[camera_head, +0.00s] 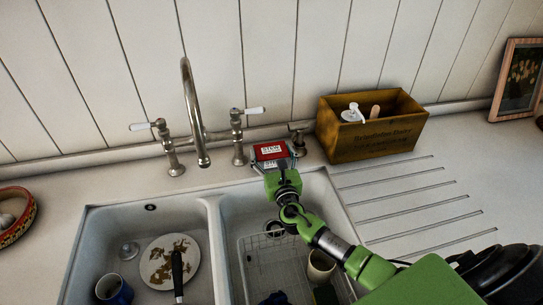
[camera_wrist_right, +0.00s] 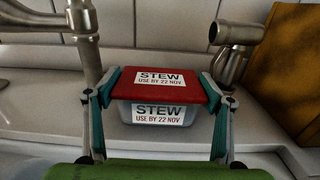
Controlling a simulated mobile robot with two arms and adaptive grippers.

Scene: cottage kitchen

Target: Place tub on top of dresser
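The tub (camera_head: 271,151) has a red lid and a white label reading STEW. It is at the back of the sink, in front of the tap wall. In the right wrist view the tub (camera_wrist_right: 160,92) fills the space between the fingers of my right gripper (camera_wrist_right: 160,85). Both fingers lie against the side edges of the lid, so the gripper looks shut on it. Whether the tub still rests on the ledge is unclear. My right gripper (camera_head: 275,168) also shows in the head view. My left gripper and the dresser are not in view.
A tall tap (camera_head: 190,110) stands left of the tub. The ribbed drainer (camera_head: 430,205) is clear.

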